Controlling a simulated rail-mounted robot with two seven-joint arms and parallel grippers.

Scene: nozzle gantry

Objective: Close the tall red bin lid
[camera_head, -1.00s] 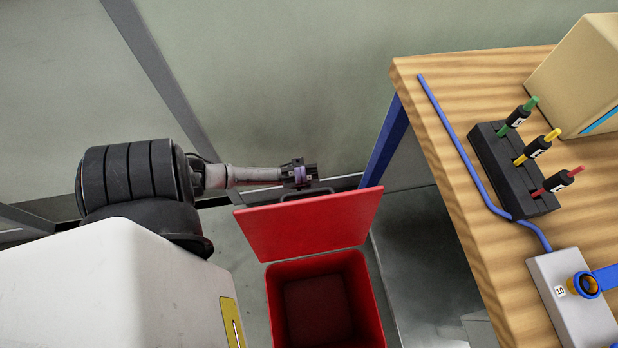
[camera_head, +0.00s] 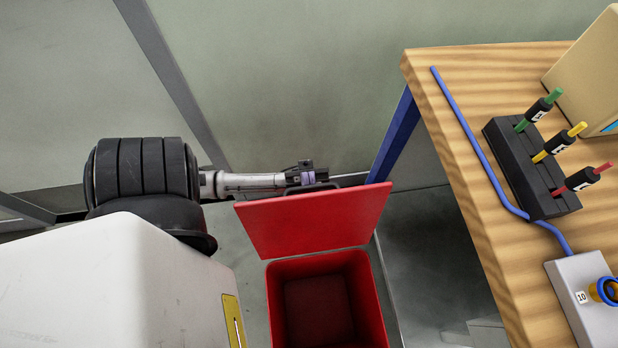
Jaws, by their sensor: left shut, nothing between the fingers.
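The red lid (camera_head: 316,222) stands raised and open at the back of the tall red bin (camera_head: 375,290). The bin's mouth is uncovered and its inside looks empty. A dark handle (camera_head: 350,181) shows at the lid's upper edge. My left gripper (camera_head: 312,176) is shut and empty, just behind the lid's upper edge beside the handle. I cannot tell whether it touches the lid. My right gripper is not in view.
A wooden table (camera_head: 450,130) with a blue leg (camera_head: 397,132) stands at the right of the bin. It bears a black holder (camera_head: 525,170) with several coloured-tip tools, a blue cable (camera_head: 470,145), a grey box (camera_head: 590,310) and a beige box (camera_head: 590,75). A wall is behind.

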